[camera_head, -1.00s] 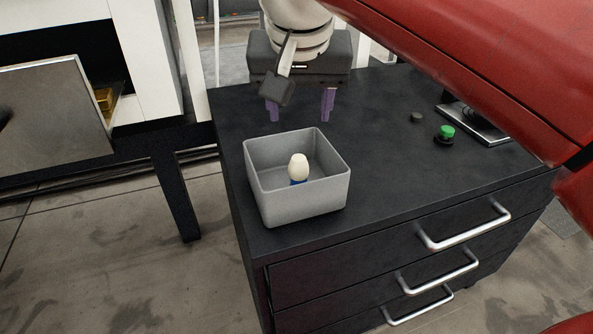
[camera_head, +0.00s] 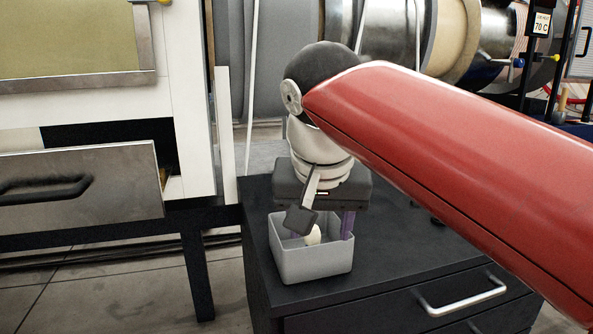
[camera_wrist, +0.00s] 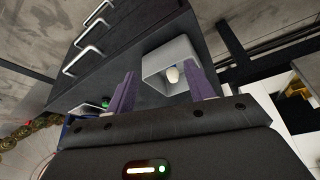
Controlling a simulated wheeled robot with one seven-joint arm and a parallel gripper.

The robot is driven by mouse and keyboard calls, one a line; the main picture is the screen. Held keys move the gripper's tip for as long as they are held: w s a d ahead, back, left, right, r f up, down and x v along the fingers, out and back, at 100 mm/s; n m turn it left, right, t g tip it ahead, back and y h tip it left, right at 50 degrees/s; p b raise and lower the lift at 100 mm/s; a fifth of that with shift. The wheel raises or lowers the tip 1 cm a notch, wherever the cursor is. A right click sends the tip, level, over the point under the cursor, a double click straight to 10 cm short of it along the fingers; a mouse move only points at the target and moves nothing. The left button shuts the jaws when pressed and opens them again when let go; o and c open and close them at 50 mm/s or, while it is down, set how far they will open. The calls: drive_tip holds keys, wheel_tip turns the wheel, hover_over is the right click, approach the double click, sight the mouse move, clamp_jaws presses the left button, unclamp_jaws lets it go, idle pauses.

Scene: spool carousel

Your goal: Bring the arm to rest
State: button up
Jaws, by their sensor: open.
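My gripper (camera_head: 325,222) is open, with its purple fingers apart and nothing between them. In the head view it hangs in front of or above the far side of the grey bin, and one finger is mostly hidden. The wrist view shows both fingers (camera_wrist: 160,98) with the bin beyond them. My red arm reaches in from the right. The grey open bin (camera_head: 312,266) stands on the dark cabinet. A white egg-shaped piece (camera_head: 313,235) stands inside it and also shows in the wrist view (camera_wrist: 172,75).
The dark drawer cabinet (camera_head: 385,265) has silver handles (camera_head: 465,296) at its front. At left is a white machine with an open metal drawer (camera_head: 90,190). A green button (camera_wrist: 104,104) shows on the cabinet top. Large metal drums stand behind.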

drive_tip(key=s+d+f, duration=0.5)
drive_tip(key=d+f, duration=0.1)
drive_tip(key=f, duration=0.4)
drive_tip(key=s+d+f+n+t, duration=0.1)
drive_tip(key=s+d+f, duration=0.5)
drive_tip(key=f, duration=0.5)
drive_tip(key=shift+s+d, duration=0.1)
drive_tip(key=shift+c, duration=0.4)
